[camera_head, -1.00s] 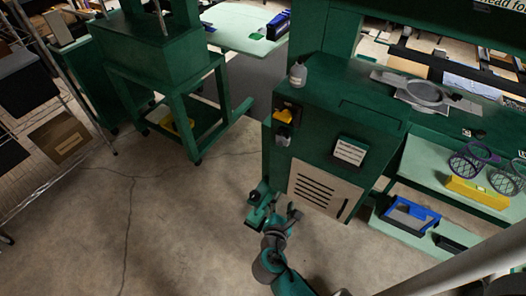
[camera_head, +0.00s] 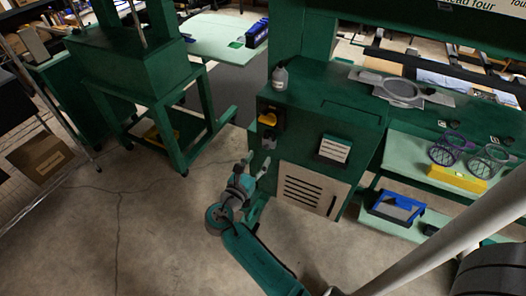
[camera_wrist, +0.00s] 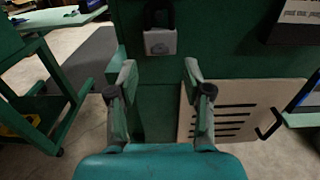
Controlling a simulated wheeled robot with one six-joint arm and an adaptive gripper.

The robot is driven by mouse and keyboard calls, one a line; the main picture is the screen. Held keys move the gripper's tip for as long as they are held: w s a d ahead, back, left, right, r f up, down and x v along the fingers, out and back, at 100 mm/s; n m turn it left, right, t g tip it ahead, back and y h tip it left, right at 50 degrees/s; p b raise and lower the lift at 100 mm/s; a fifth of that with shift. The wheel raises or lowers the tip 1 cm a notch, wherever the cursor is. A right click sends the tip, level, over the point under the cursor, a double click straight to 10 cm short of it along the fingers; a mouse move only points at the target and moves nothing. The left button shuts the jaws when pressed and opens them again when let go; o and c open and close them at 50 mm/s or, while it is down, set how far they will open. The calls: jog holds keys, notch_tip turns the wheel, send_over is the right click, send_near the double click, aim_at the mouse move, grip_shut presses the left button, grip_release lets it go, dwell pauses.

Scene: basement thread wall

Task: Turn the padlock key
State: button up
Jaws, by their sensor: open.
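A grey padlock (camera_wrist: 160,42) with a dark shackle hangs on the green cabinet's face, near the top middle of the wrist view. In the head view the padlock (camera_head: 269,138) hangs below a yellow and black fitting (camera_head: 268,118). A small dark mark shows on the padlock's face; I cannot make out a key. My gripper (camera_wrist: 160,75) is open and empty, its two fingers apart and pointing at the cabinet. In the wrist view the padlock appears above and between the fingertips. In the head view my gripper (camera_head: 257,166) is just below the padlock, apart from it.
The green cabinet (camera_head: 330,112) carries a vented pale panel (camera_head: 312,190) and a card holder (camera_head: 333,149) to the right of the padlock. A grey bottle (camera_head: 280,77) stands on top. A green stand (camera_head: 150,100) is at left. The floor between is clear.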

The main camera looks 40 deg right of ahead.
aim_at(266, 147)
jog(key=shift+x, duration=2.3)
grip_shut()
